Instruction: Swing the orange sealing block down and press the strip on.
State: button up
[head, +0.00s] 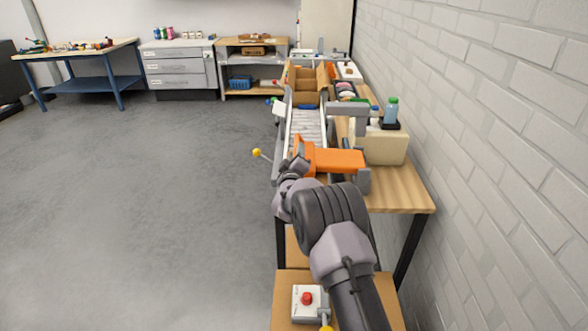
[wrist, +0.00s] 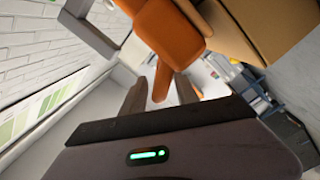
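The orange sealing block (head: 338,160) sits at the near end of the roller conveyor, beside a grey post and arm. It fills the top middle of the wrist view (wrist: 165,30), and a narrow orange piece (wrist: 161,84) reaches down from it. My gripper (head: 300,164) is at the block's left end in the head view. In the wrist view its two dark fingers (wrist: 160,98) stand apart, on either side of the narrow piece, with a pale gap beside the left finger. Contact is not clear. I cannot make out the strip.
An open cardboard box (head: 305,97) stands at the conveyor's (head: 307,125) far end. A yellow-knobbed lever (head: 257,153) sticks out left. A beige unit (head: 385,148) and a bottle (head: 391,108) stand right, near the brick wall. A red button box (head: 307,300) is in front. The left floor is clear.

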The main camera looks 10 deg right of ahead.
jog(key=p+v, duration=0.2)
jog(key=v, duration=1.2)
jog(key=shift+s, duration=0.25)
jog(key=s+r+m+g+y, duration=0.45)
jog(key=s+r+m, duration=0.25)
jog(key=s+r, duration=0.55)
jog(key=s+a+m+g+y, duration=0.1)
jog(key=s+m+g, duration=0.4)
jog(key=s, duration=2.6)
jog(key=shift+s+a+m+g+y, duration=0.15)
jog(key=shift+s+m+g+y, duration=0.25)
jog(key=shift+g, duration=0.75)
